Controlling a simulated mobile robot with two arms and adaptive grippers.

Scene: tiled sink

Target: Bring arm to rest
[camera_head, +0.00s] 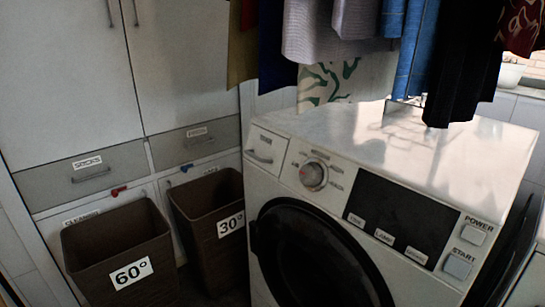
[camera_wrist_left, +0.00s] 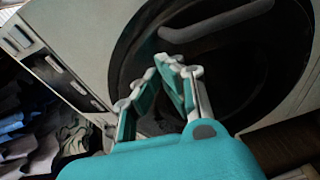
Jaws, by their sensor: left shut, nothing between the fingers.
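My left gripper (camera_wrist_left: 168,62) shows in the left wrist view, with teal finger pads and grey links. Its fingertips meet, and nothing is between them. Behind the fingers is the dark round door (camera_wrist_left: 245,65) of the white washing machine (camera_wrist_left: 85,25). A grey curved handle (camera_wrist_left: 215,20) lies beyond the fingertips, apart from them in the picture; the exact gap cannot be told. In the head view the washing machine (camera_head: 278,193) fills the right half, with its dark door (camera_head: 318,262) at the bottom. Neither gripper shows in the head view.
Two brown baskets, marked 60° (camera_head: 115,245) and 30° (camera_head: 205,192), stand left of the machine before grey cabinets (camera_head: 70,80). Clothes (camera_head: 335,35) hang above the machine's white top (camera_head: 400,140). A dark shape at the right edge is unclear.

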